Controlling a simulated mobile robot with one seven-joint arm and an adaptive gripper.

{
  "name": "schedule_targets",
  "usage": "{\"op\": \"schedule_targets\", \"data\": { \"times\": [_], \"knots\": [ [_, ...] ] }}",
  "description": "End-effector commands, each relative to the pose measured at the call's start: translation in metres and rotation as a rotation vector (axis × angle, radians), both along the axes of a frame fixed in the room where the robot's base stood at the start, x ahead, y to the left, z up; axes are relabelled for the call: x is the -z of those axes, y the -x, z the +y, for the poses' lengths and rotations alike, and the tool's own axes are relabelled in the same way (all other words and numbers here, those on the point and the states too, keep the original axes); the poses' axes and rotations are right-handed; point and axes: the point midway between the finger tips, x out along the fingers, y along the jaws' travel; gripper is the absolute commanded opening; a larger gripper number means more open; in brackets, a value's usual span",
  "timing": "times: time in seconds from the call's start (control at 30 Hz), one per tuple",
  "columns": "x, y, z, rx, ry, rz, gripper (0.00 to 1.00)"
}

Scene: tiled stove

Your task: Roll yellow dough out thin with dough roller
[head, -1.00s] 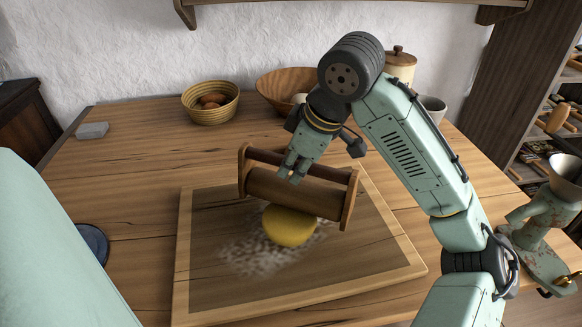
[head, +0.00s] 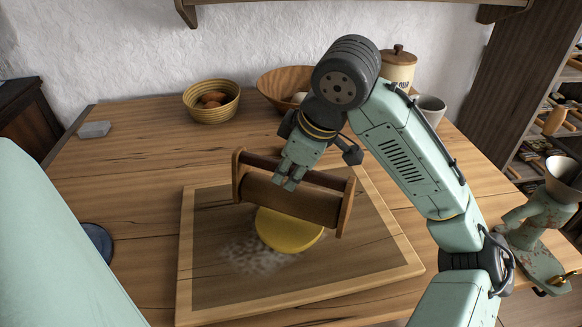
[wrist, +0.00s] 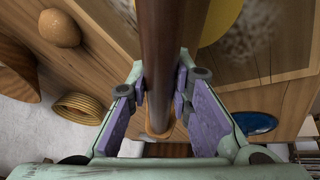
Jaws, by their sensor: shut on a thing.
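The yellow dough (head: 289,232) is a flattened round disc on the board (head: 350,283), beside a patch of flour. It also shows at the top of the wrist view (wrist: 218,20). The wooden dough roller (head: 300,201) has a thick cylinder between two end plates and a thin bar handle above. It lies across the far edge of the dough and hides that part. My gripper (head: 289,180) is shut on the roller's handle from above. In the wrist view the handle (wrist: 159,60) runs between the fingers.
A wicker basket with eggs (head: 212,103), a wooden bowl (head: 284,86), a lidded jar (head: 398,68) and a grey cup (head: 432,108) stand at the back. A grey block (head: 95,129) lies far left, a blue plate (head: 98,243) at left. The board's front is clear.

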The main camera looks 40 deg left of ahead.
Motion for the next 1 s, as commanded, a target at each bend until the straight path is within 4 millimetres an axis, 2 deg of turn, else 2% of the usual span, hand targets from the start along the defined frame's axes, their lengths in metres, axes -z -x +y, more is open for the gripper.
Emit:
{"op": "schedule_targets", "data": {
  "times": [0.03, 0.53, 1.0],
  "knots": [
    [-0.011, 0.000, 0.000, 0.000, -0.004, -0.001, 0.00],
    [-0.058, -0.001, 0.000, 0.002, -0.003, -0.002, 0.00],
    [-0.060, -0.001, 0.000, 0.002, -0.003, -0.002, 0.00]
  ]
}}
